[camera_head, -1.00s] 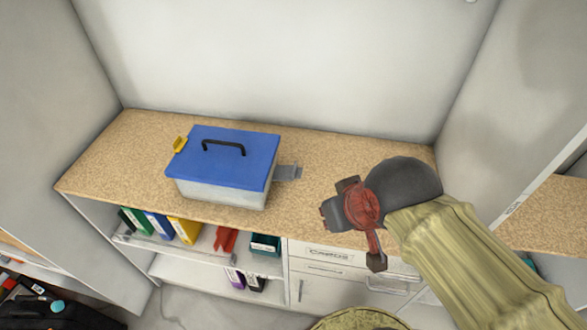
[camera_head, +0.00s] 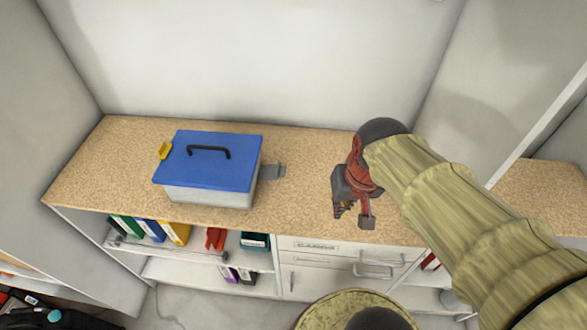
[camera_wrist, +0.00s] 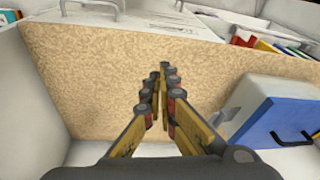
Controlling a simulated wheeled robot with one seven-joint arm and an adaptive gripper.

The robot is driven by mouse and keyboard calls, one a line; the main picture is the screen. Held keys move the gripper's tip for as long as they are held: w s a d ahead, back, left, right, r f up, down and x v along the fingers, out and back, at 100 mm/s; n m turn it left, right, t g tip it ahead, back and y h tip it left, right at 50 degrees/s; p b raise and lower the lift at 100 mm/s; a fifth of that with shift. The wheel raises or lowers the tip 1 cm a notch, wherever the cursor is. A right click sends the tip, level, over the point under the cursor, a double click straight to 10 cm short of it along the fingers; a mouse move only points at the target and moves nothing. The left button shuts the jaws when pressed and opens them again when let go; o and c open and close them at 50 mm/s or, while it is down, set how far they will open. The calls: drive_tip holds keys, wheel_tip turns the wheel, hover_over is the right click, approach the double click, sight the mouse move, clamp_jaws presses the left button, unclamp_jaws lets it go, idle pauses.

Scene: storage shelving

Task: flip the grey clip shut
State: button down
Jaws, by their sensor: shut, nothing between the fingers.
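The grey clip (camera_head: 272,171) sticks out flat from the right side of a box with a blue lid (camera_head: 208,160). The box has a pale body and a black handle on its lid, and stands on the wooden counter. A yellow clip (camera_head: 165,150) is on its left side. My gripper (camera_head: 341,212) is right of the grey clip, apart from it, over the counter's front part. In the wrist view my gripper (camera_wrist: 162,72) is shut and empty, its fingertips together. There the grey clip (camera_wrist: 230,115) shows partly beside the right finger, left of the blue lid (camera_wrist: 282,125).
The counter (camera_head: 310,150) is bare between the box and my gripper. A white wall (camera_head: 250,60) stands behind, with side panels left and right. Below are shelves with coloured binders (camera_head: 150,228) and drawers with handles (camera_head: 375,270).

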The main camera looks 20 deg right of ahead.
sight(271, 170)
drive_tip(key=w+d+f+m+y+p, duration=0.1)
drive_tip(key=f+m+y+p, duration=0.1)
drive_tip(key=m, duration=0.2)
drive_tip(key=w+d+f+m+y+p, duration=0.1)
drive_tip(key=f+m+y+p, duration=0.1)
drive_tip(key=m, duration=0.2)
drive_tip(key=w+d+f+m+g+y+p, duration=0.1)
drive_tip(key=f+m+y+p, duration=0.1)
drive_tip(key=m+y, duration=0.1)
drive_tip(key=shift+w+d+m, duration=0.4)
drive_tip(key=shift+m, duration=0.1)
drive_tip(key=w+m, duration=0.1)
drive_tip(key=w+m+t+y, duration=0.1)
drive_tip(key=w+m, duration=0.1)
drive_tip(key=w+m+t+y, duration=0.1)
drive_tip(key=shift+w+d+f+p, duration=0.2)
drive_tip(key=shift+f+p, duration=0.05)
drive_tip(key=shift+p, duration=0.05)
drive_tip(key=w+r+m+t+y, duration=0.1)
drive_tip(key=w+r+m+t, duration=0.1)
drive_tip(key=w+r+m, duration=0.1)
drive_tip(key=shift+w+a+r+m, duration=0.3)
drive_tip(key=shift+w+m, duration=0.3)
drive_tip(key=shift+w, duration=0.5)
drive_tip(key=b+x, duration=0.2)
drive_tip(key=x, duration=0.7)
drive_tip(key=shift+w+a+b, duration=0.25)
drive_tip(key=shift+a+b, duration=0.05)
drive_tip(key=shift+a, duration=0.1)
